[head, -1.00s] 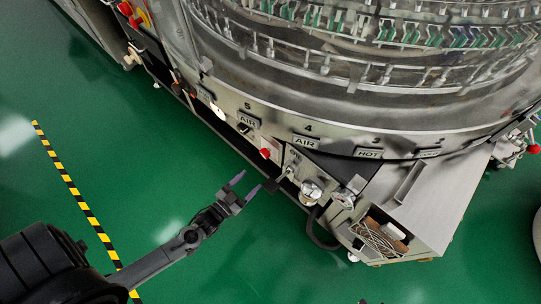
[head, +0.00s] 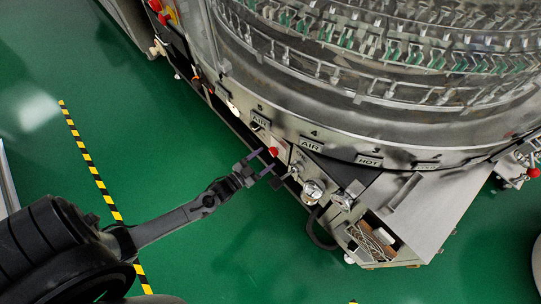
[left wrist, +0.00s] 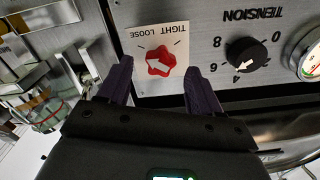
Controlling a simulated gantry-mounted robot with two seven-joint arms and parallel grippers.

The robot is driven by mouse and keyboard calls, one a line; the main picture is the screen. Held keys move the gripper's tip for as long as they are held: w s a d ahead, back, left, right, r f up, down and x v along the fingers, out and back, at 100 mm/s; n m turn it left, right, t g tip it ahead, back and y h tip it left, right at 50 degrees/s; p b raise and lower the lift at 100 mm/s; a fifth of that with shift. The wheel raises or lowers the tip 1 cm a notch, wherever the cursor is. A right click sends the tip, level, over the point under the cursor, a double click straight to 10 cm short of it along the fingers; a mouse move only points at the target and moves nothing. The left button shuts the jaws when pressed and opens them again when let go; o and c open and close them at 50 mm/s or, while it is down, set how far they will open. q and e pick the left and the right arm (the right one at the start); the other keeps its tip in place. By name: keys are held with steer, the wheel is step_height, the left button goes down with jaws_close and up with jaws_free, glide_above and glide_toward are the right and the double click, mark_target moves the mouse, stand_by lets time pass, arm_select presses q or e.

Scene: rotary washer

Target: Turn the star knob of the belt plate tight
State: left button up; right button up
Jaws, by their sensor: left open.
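In the left wrist view, a red star knob (left wrist: 161,61) with a white arrow sits on a pale plate marked TIGHT and LOOSE, which appears upside down. The arrow points to the left of the picture, the side of the word LOOSE. My left gripper (left wrist: 155,72) is open, its two dark fingers apart just below the knob in the picture, one toward each side. I see no contact. In the head view my left gripper (head: 268,161) is at the machine's front edge, beside a small red part (head: 273,152). My right gripper is not in view.
A black TENSION dial (left wrist: 246,54) and a round gauge (left wrist: 311,58) are right of the knob. A metal handle (left wrist: 52,15) is at upper left. In the head view, the washer (head: 350,140) fills the upper right; green floor lies open in front.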

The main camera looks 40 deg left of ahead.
mark_target(271, 154)
arm_select(q)
steer(key=shift+w+b, duration=0.4)
steer(key=shift+w, duration=0.85)
steer(key=shift+w+d, duration=0.2)
steer(key=shift+w, duration=0.45)
steer(key=shift+c, duration=0.9)
steer(key=c, duration=0.9)
